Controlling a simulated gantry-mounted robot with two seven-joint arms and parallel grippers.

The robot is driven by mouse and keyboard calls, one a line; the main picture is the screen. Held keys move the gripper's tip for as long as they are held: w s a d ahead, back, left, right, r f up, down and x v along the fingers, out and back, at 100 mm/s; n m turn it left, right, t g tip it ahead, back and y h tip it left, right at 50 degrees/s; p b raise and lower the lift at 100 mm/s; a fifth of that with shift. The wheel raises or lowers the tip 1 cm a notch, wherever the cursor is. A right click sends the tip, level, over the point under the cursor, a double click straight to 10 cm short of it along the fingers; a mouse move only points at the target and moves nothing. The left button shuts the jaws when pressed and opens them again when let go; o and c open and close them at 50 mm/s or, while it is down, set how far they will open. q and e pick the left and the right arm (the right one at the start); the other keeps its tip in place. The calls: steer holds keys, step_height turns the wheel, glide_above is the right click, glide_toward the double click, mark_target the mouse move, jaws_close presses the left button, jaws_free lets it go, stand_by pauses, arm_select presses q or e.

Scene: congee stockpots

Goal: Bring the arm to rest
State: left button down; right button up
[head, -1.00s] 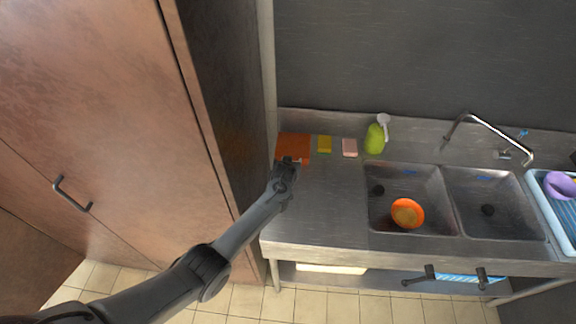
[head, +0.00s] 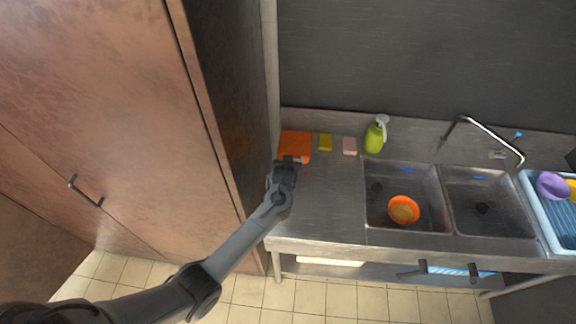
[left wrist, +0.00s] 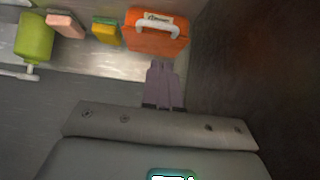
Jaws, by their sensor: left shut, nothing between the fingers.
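My left gripper (head: 290,163) is over the left end of the steel counter (head: 325,205), just in front of an orange box (head: 297,143). In the left wrist view its fingers (left wrist: 162,85) are together with nothing between them, pointing at the orange box (left wrist: 157,35) with its white handle. Whether the fingertips touch the box I cannot tell. My right gripper is not in view.
A yellow-green sponge (head: 325,143), a pink sponge (head: 349,146) and a green soap bottle (head: 376,135) stand along the back. An orange bowl (head: 403,210) sits in the left basin. A blue rack (head: 543,215) is far right. A tall brown cabinet (head: 110,110) stands left.

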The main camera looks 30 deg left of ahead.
arm_select(q)
steer(key=s+f+p, duration=0.1)
steer(key=s+f, duration=0.1)
steer(key=s, duration=0.2)
steer(key=s+f+g+p, duration=0.1)
steer(key=s+f, duration=0.1)
steer(key=s, duration=0.3)
steer(key=s+f+g+p, duration=0.1)
steer(key=s+f, duration=0.1)
steer(key=s, duration=0.3)
steer(key=shift+s+d+f+m+p, duration=0.2)
steer(key=shift+d+f+m+p, duration=0.1)
steer(key=shift+m, duration=0.1)
steer(key=s+d+r+m+g+h+p, duration=0.1)
steer(key=s+d+r+p, duration=0.2)
steer(key=s, duration=0.4)
steer(key=s+d+r+m+h, duration=0.2)
steer(key=s+r, duration=0.2)
steer(key=s, duration=0.2)
steer(key=s+d+r+m+g+h+p, duration=0.1)
steer(key=s+d+r+p, duration=0.2)
steer(key=s, duration=0.4)
steer(key=s+d+r+m, duration=0.1)
steer(key=r, duration=0.4)
steer(key=s+d+r+m, duration=0.1)
steer(key=s+r, duration=0.1)
steer(key=r, duration=0.3)
steer(key=shift+s+d+r+g+h+b, duration=0.25)
steer(key=shift+d+r+g+h+b, duration=0.05)
steer(key=shift+r+g+b, duration=0.1)
